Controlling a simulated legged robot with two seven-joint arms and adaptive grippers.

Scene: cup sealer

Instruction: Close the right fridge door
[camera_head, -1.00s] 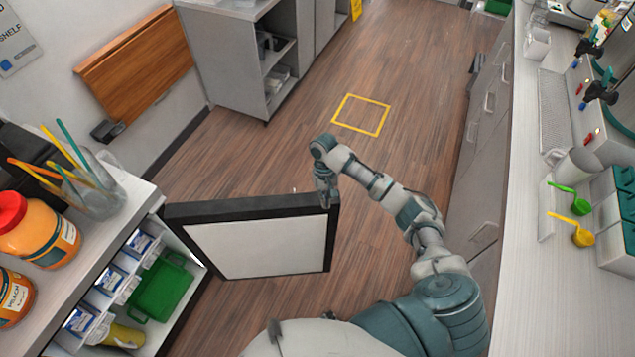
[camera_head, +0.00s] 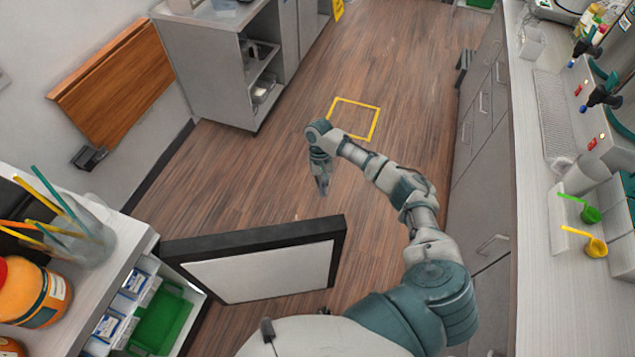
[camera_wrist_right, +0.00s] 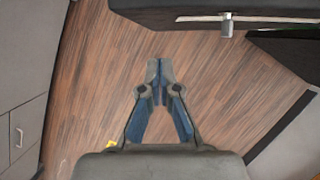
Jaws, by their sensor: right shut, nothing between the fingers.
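The fridge door (camera_head: 262,262) stands open in the head view, a white inner panel in a dark frame, swung out from the fridge on the left. The fridge interior (camera_head: 165,310) shows with packs and a green bin inside. My right gripper (camera_head: 323,190) is past the door's far edge, apart from it, pointing down over the floor. In the right wrist view my right gripper (camera_wrist_right: 159,65) is shut and empty, and the dark door (camera_wrist_right: 200,15) spans the top with a small metal piece on it. My left gripper is out of view.
A counter (camera_head: 535,230) with scoops and dispensers runs along the right side, above grey drawers. A jar and a cup of straws (camera_head: 75,235) stand on top of the fridge. A grey cabinet (camera_head: 210,75) is at the back. The wooden floor between is clear.

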